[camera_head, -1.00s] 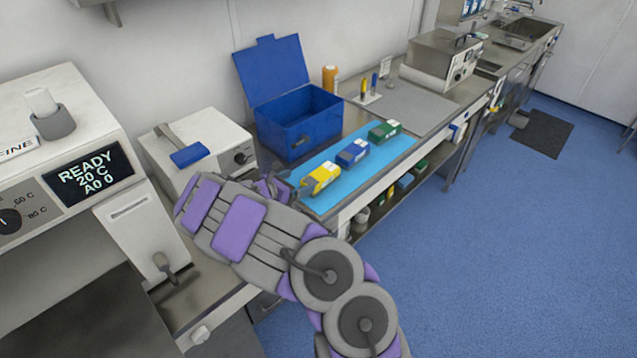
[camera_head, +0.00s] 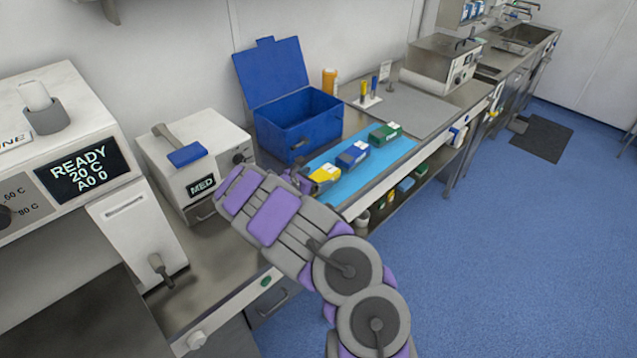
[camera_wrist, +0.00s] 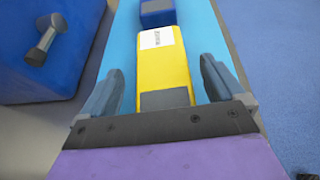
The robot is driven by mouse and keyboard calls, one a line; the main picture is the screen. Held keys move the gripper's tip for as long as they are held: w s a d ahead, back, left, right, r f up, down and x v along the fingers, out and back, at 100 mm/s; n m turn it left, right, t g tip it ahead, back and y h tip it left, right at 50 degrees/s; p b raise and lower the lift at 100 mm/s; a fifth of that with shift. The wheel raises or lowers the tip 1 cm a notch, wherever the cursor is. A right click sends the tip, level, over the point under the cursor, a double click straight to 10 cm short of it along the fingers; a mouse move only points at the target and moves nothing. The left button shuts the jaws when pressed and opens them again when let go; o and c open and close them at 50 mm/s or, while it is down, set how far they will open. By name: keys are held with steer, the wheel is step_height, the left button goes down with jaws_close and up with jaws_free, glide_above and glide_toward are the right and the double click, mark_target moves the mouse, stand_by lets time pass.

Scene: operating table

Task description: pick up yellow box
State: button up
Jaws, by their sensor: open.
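The yellow box (camera_head: 325,174) lies on the light blue mat (camera_head: 392,151) at its near end, partly hidden by my arm in the head view. In the wrist view the yellow box (camera_wrist: 162,65), with a white label and a grey patch, lies lengthwise between my two fingers. My gripper (camera_wrist: 160,82) is open, one finger on each side of the box, with a gap visible on both sides. I cannot tell how high the fingers are above the mat. In the head view my gripper is mostly hidden behind my arm.
A blue box (camera_head: 352,154) and a green box (camera_head: 385,134) lie farther along the mat. An open blue bin (camera_head: 300,126) stands left of the mat. A white device (camera_head: 200,160) stands nearer. An orange bottle (camera_head: 330,81) is behind the bin.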

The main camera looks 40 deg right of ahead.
steer(key=shift+d+f, duration=0.2)
steer(key=shift+d, duration=0.4)
steer(key=c, duration=0.4)
steer(key=shift+c, duration=1)
steer(key=shift+a+r, duration=0.1)
steer(key=shift+a, duration=0.4)
steer(key=c, duration=0.4)
steer(key=shift+c, duration=1.4)
